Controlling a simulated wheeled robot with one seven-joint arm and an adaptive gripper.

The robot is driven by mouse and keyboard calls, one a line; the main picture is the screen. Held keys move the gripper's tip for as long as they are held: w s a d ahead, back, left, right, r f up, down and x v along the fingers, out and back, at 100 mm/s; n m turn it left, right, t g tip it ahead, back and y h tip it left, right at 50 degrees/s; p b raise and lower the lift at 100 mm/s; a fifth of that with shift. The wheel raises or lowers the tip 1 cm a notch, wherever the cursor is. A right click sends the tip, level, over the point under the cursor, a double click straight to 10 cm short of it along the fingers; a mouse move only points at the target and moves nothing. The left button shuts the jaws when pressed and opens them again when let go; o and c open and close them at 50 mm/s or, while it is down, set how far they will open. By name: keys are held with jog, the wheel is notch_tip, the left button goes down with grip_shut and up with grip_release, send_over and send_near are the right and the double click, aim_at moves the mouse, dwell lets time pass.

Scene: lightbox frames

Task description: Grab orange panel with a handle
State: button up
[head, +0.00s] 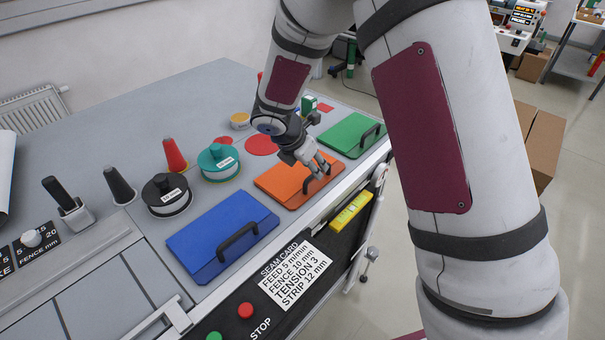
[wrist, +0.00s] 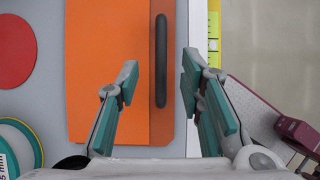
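The orange panel (head: 283,181) lies flat on the grey table near its right-hand edge, between a blue panel and a green panel. Its dark handle (wrist: 161,60) runs along the side near the table edge. My gripper (head: 322,168) is over the handle side of the panel. In the wrist view my gripper (wrist: 157,85) is open, with one teal-padded finger on each side of the handle's line. The handle shows between the fingertips, and no finger visibly touches it. How high the fingertips are above the panel is hard to tell.
The blue panel (head: 208,240) and green panel (head: 345,133) have similar handles. Teal (head: 219,163) and black (head: 166,196) spools, a red cone (head: 174,155) and red discs (head: 262,145) stand or lie nearby. A yellow level (head: 351,211) is on the table's front side.

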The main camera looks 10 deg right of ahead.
jog(key=shift+p+x, duration=0.55)
jog(key=shift+x, duration=1.95)
grip_shut()
